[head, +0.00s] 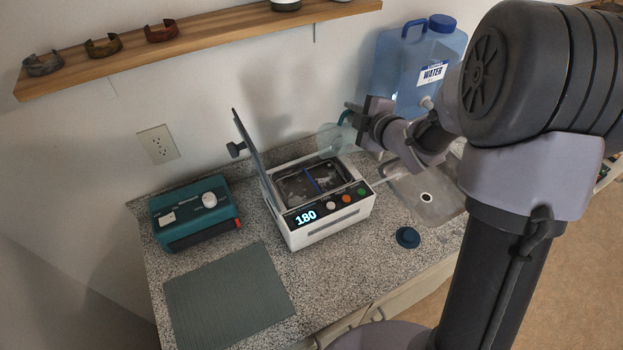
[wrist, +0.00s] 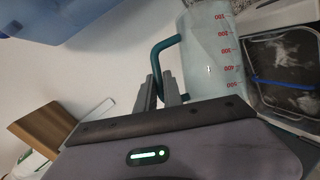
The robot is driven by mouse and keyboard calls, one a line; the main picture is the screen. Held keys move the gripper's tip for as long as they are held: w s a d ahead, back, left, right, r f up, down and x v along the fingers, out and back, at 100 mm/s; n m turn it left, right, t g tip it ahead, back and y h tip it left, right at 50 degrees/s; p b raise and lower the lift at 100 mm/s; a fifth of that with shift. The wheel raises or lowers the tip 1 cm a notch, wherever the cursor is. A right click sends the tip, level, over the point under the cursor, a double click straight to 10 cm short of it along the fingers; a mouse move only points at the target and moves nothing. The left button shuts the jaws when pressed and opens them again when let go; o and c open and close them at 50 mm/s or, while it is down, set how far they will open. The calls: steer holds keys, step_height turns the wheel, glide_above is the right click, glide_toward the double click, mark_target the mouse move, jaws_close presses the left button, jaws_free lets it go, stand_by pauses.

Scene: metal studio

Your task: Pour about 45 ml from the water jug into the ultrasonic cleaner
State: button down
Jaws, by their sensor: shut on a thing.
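The water jug is a clear measuring jug (head: 334,138) with red marks and a teal handle. It hangs above the back edge of the ultrasonic cleaner (head: 335,223), and I cannot tell its tilt or water level. My gripper (wrist: 160,88) is shut on the handle; the jug (wrist: 210,60) fills the upper middle of the wrist view. In the head view my gripper (head: 357,115) is partly hidden by my arm. The cleaner is white, its dark lid (head: 250,145) is raised at the left, and its display reads 180. Its open basin, with a blue strip inside, also shows in the wrist view.
A large blue water container (head: 400,75) stands at the back beside my arm. A sink (head: 435,205) lies right of the cleaner. A teal round piece (head: 408,237), a teal device (head: 190,212) and a grey mat (head: 228,300) are on the counter. A wooden shelf (head: 210,38) runs above.

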mark_target(340, 120)
steer(key=shift+s+a+f+n+t+h+b, duration=0.15)
steer(key=shift+s+a+n+t+b, duration=0.15)
steer(key=shift+b, duration=0.45)
steer(key=shift+s+a+f+n+t+h+b, duration=0.1)
steer(key=shift+s+a+n+h+b, duration=0.1)
steer(key=shift+a+b, duration=0.4)
steer(key=shift+d+r+b, duration=0.1)
steer(key=shift+r+b, duration=0.05)
steer(key=shift+b, duration=0.15)
steer(key=shift+s+a+f+n+b, duration=0.2)
steer(key=shift+s+a+n+b, duration=0.4)
steer(key=shift+b, duration=1.05)
